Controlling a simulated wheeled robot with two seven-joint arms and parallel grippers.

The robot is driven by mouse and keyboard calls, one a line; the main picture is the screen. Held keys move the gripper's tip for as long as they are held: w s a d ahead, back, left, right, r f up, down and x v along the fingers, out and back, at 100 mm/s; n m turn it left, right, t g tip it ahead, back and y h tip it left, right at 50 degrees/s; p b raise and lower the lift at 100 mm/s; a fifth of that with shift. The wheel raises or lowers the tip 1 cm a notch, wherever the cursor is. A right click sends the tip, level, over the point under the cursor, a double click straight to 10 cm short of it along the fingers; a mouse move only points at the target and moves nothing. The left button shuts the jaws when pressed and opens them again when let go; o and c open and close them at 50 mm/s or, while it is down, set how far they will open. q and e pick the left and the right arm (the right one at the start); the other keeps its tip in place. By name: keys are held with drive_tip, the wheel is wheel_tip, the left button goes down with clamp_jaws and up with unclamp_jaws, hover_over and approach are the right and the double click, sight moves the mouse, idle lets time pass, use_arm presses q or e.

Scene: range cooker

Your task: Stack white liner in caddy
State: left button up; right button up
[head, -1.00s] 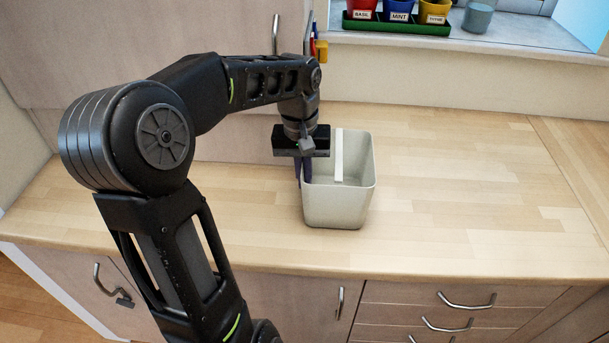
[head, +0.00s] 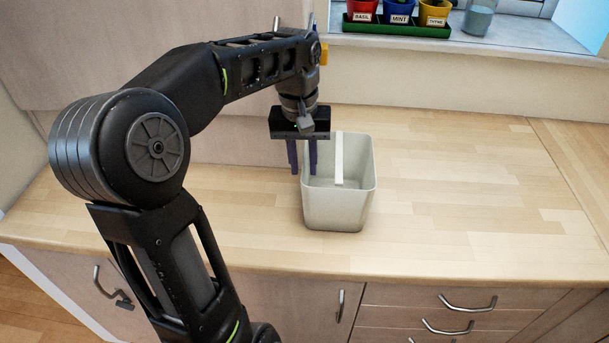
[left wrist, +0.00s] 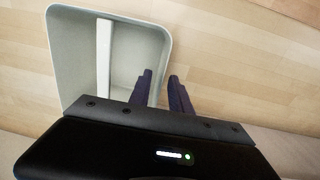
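An off-white, bucket-shaped caddy (head: 338,208) stands upright on the worktop, with a flat white strip (head: 339,158) across its top. It also shows in the left wrist view (left wrist: 75,70). I cannot make out a separate white liner; whether one sits inside the caddy is unclear. My left gripper (head: 303,172) is above the caddy's left wall, its dark purple fingers apart and pointing down. In the left wrist view the fingers (left wrist: 160,76) hold nothing; one shows over the caddy's opening, the other outside the rim. My right gripper is not in view.
The wooden worktop (head: 460,200) is clear to the right of the caddy. A green tray (head: 395,29) of labelled herb pots and a grey cup (head: 478,20) stand on the windowsill behind. Drawers with metal handles lie below the front edge.

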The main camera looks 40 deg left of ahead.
use_arm(q)
wheel_tip(320, 180, up, 6)
drive_tip(key=shift+s+a+r+p, duration=0.1)
drive_tip(key=shift+r+p, duration=0.05)
drive_tip(key=shift+p, duration=0.9)
drive_tip(key=shift+r+p, duration=0.55)
drive_tip(key=shift+p, duration=0.1)
